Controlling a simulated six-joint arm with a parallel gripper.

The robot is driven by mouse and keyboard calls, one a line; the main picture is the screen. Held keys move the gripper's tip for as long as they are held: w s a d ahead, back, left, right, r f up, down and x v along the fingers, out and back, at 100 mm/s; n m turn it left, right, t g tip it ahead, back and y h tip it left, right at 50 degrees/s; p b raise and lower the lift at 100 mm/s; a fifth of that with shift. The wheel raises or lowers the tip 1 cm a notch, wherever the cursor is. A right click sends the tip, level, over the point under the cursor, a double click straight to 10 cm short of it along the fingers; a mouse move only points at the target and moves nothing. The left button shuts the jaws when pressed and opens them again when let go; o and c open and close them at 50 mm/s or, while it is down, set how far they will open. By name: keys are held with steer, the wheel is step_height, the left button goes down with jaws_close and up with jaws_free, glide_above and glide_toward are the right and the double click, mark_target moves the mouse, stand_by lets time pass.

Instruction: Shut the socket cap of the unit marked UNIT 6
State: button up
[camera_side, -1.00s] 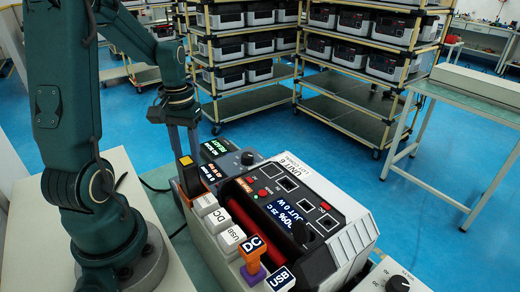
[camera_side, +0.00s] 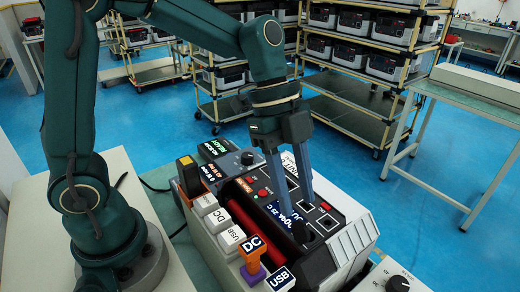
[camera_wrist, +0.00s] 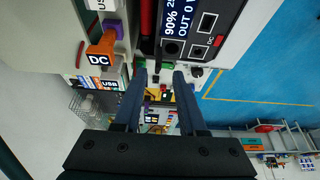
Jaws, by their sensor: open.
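The unit marked UNIT 6 (camera_side: 352,222) is a white and black box on the bench in the side view; its label is now partly covered by my gripper. Its dark top panel has a blue display, a red button and several sockets. In the wrist view the panel (camera_wrist: 187,28) is at the top, with the display and round sockets.
DC and USB plugs, including an orange DC plug (camera_side: 252,262), stand at the unit's near left side. A dark box with a green display (camera_side: 216,150) is behind. A dial box (camera_side: 397,285) is at the front right. Shelves with more units stand at the back.

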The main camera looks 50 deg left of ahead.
mark_target(301, 220)
steer(key=shift+s+d+f, duration=0.15)
steer(key=shift+d, duration=0.2)
steer(key=shift+x, duration=2.4)
steer(key=shift+a, duration=0.1)
jaws_close()
